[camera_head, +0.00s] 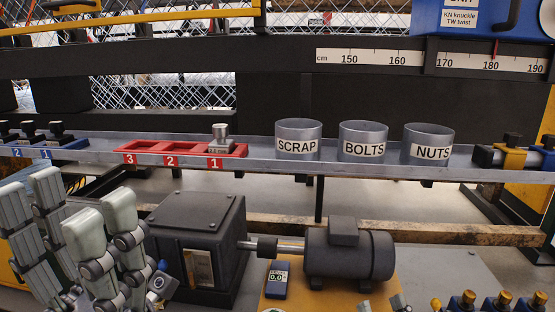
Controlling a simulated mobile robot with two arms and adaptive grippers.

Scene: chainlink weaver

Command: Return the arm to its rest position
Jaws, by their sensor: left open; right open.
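My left gripper (72,218) is in the lower left corner, with its grey jointed fingers pointing up. It is open, with clear gaps between the fingers, and I see nothing held in it. It is in front of and left of a dark box-shaped gear housing (196,235). The lower part of the gripper and its arm are cut off by the frame edge.
A red tray (132,147) numbered 3, 2, 1 holds a metal piece (220,138) at 1. SCRAP (299,130), BOLTS (363,131) and NUTS (428,130) cups stand on the shelf. A motor (350,253) and brass-topped fittings (500,301) stand in front.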

